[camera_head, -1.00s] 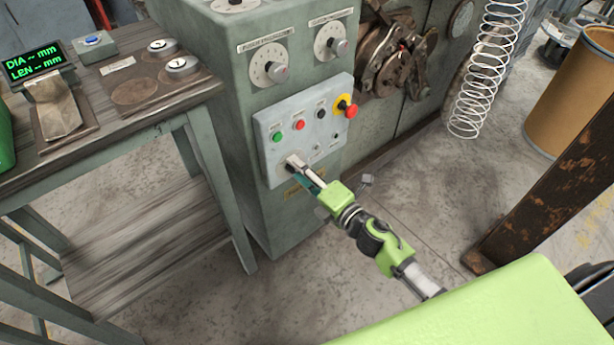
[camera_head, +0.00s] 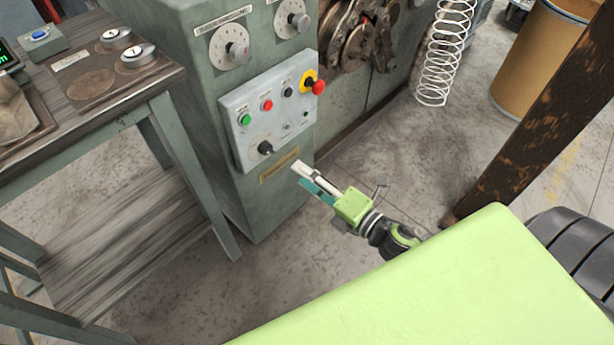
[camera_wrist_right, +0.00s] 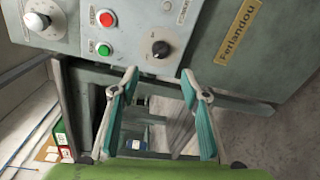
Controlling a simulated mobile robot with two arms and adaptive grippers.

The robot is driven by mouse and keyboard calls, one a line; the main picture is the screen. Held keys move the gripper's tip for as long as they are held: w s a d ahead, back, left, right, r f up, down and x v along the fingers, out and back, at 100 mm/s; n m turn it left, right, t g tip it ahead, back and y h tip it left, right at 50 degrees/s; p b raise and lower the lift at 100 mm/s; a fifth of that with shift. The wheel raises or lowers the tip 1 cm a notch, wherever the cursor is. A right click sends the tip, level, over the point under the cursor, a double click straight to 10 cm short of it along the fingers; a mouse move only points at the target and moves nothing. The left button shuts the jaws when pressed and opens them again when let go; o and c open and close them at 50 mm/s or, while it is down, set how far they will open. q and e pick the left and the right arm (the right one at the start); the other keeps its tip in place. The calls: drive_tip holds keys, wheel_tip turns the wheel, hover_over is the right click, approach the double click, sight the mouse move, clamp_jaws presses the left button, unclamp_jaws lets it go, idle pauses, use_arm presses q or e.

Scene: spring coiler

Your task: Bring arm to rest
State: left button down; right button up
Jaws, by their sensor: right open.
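My right arm, green and black, comes in from the lower right in the head view. Its right gripper (camera_head: 308,179) is open and empty, in front of the machine's cabinet and apart from it. The control panel (camera_head: 232,118) has a black rotary knob (camera_head: 265,148), which stands up and left of the fingertips. In the right wrist view the two teal finger pads (camera_wrist_right: 160,85) are spread wide with nothing between them. The knob also shows in that view (camera_wrist_right: 160,49), beyond the fingers. My left gripper is not in view.
The green machine cabinet (camera_head: 200,150) stands ahead. A wooden-topped table (camera_head: 125,95) with round weights stands at the left. A rusty beam (camera_head: 545,110), a brown drum (camera_head: 530,55) and a wire coil (camera_head: 440,50) are at the right. The floor beside the arm is clear.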

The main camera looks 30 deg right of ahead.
idle(0.4)
